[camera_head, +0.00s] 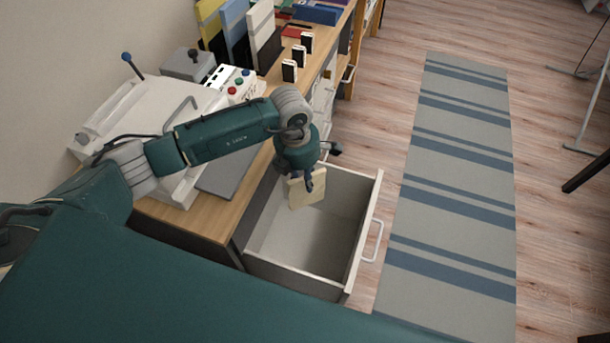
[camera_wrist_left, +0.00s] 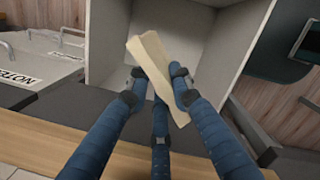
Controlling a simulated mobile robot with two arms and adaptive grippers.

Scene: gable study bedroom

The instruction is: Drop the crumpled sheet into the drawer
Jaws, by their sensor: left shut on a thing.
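The crumpled sheet (camera_head: 306,190) is a cream, folded piece held by my left gripper (camera_head: 312,180) over the open drawer. In the left wrist view the sheet (camera_wrist_left: 157,75) stands up between the blue fingers of the left gripper (camera_wrist_left: 158,92), which are shut on it. The drawer (camera_head: 290,268) is pulled out from the desk, white inside, with a handle on its front; the part of it that shows looks empty. Its pale inside also shows in the left wrist view (camera_wrist_left: 205,50). My right gripper is not in view.
The wooden desk (camera_head: 222,215) carries a white machine (camera_head: 150,110), a control box with coloured buttons (camera_head: 236,84), upright folders (camera_head: 235,30) and small dark-and-white boxes (camera_head: 289,70). A striped rug (camera_head: 450,190) lies on the floor right of the drawer.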

